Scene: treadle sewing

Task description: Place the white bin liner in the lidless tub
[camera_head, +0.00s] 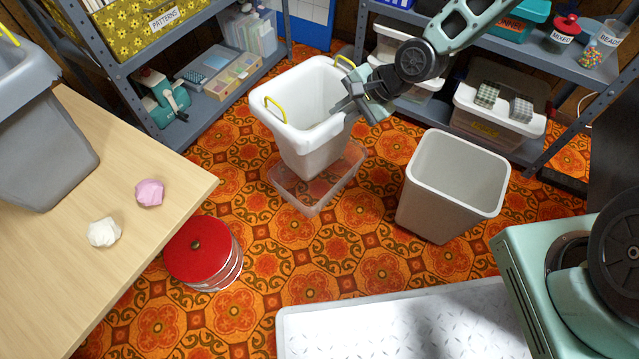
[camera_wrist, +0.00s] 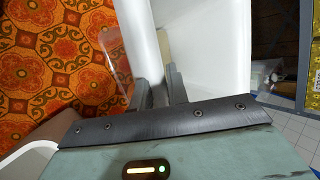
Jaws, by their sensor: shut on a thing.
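The white bin liner (camera_head: 300,130) is a tall white bucket with two yellow handles, upright or nearly so. My gripper (camera_head: 350,104) is shut on its right-hand wall near the rim. In the wrist view my gripper (camera_wrist: 160,90) has the white liner (camera_wrist: 205,45) wall between its fingers. A low, clear pinkish tub (camera_head: 292,199) without a lid is on the floor under the liner. The liner's bottom overlaps this tub in the picture; I cannot tell whether it rests inside or hangs just above. The clear tub's edge (camera_wrist: 117,60) also shows in the wrist view.
An open, empty beige bin (camera_head: 430,205) stands on the floor to the right. A red-lidded tin (camera_head: 196,250) stands at the left by the wooden table (camera_head: 60,270), which holds a grey bin (camera_head: 45,150). Shelves (camera_head: 150,130) stand behind. A white mat (camera_head: 400,320) lies in front.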

